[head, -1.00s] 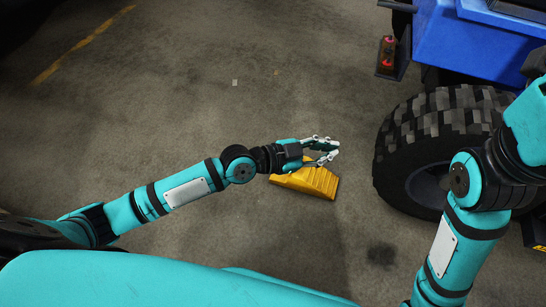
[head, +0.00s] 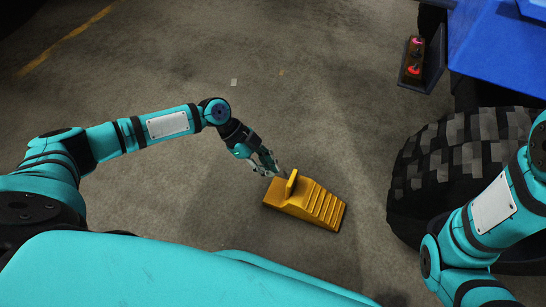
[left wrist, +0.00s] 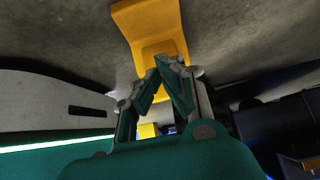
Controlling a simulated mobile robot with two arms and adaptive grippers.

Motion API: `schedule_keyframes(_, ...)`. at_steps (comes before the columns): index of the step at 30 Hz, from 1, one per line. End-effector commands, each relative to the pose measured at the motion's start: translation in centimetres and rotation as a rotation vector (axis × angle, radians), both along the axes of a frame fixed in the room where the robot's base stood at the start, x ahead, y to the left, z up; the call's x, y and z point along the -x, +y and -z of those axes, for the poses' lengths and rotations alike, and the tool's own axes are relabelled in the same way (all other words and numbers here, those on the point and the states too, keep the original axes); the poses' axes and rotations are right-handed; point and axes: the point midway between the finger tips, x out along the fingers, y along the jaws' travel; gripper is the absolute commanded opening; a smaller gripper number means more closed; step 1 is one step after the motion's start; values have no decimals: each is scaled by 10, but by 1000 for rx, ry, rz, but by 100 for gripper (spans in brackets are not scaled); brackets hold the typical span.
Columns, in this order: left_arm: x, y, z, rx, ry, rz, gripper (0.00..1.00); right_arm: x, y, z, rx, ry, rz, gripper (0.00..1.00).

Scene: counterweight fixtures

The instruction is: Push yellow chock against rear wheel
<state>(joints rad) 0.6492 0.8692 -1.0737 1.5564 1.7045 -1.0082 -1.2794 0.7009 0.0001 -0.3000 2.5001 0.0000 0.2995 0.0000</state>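My left gripper (head: 268,166) is just behind the tab end; contact is unclear. In the left wrist view its fingertips (left wrist: 160,68) come together in front of the chock (left wrist: 155,30), with nothing seen between them. My right arm crosses in front of the tyre; its gripper is out of view.
A blue vehicle body (head: 500,50) with a red tail lamp (head: 415,58) overhangs at the upper right. The floor left of and beyond the chock is open, with a faded yellow line (head: 65,40) at the far left.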

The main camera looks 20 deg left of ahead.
Motion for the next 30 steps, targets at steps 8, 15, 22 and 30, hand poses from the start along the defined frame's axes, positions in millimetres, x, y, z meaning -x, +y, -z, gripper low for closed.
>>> schedule_keyframes(8, 1, -16, 22, 1, -1, 1, 0, 0, 0, 17, 0, 0, 0, 40)
schedule_keyframes(15, 1, -33, 42, 0, -1, -1, 0, 0, 0, 30, 0, 0, 0, 40)
schedule_keyframes(22, 2, -44, 52, 2, 0, 1, 0, 0, 0, 37, 0, -1, 0, 40)
schedule_keyframes(30, 3, -46, 54, 2, 2, 2, 0, 0, 0, 37, 0, -1, 0, 40)
